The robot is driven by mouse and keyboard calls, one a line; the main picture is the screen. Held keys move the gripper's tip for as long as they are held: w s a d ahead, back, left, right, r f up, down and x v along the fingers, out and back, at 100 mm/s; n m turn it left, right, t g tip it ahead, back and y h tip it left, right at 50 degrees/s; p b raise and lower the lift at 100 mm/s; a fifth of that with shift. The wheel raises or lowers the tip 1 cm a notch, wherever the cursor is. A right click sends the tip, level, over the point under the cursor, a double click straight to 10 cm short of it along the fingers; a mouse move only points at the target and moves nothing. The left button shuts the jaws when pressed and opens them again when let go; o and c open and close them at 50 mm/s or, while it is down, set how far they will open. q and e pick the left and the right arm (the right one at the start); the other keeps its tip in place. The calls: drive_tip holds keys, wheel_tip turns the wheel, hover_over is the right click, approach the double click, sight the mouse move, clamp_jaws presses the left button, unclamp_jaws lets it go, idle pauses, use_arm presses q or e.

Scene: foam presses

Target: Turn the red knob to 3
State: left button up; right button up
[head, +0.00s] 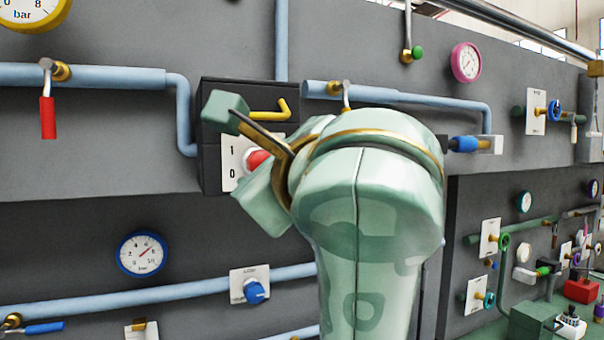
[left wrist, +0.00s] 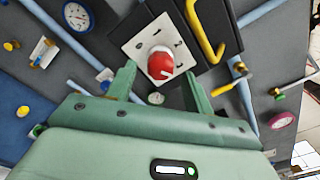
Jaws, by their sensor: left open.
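The red knob (head: 257,160) sits on a white dial plate (head: 229,168) on a black box, partly hidden behind my gripper in the head view. The plate shows a 1 above a 0 at its left side. My left gripper (head: 245,157) is open in front of the knob. In the left wrist view its fingers (left wrist: 160,86) stand apart on either side of the knob's lower part; I cannot tell whether they touch it. My right gripper is out of view.
A yellow handle (head: 270,113) juts out above the knob, close to my upper finger. Blue pipes (head: 110,78) run on both sides. A red lever (head: 47,117) hangs at left. A blue knob (head: 255,292) and a blue-rimmed gauge (head: 141,254) are below.

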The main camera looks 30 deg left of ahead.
use_arm(q)
drive_tip(key=p+v, duration=1.1)
drive_tip(key=v, duration=0.2)
drive_tip(key=shift+s, duration=0.1)
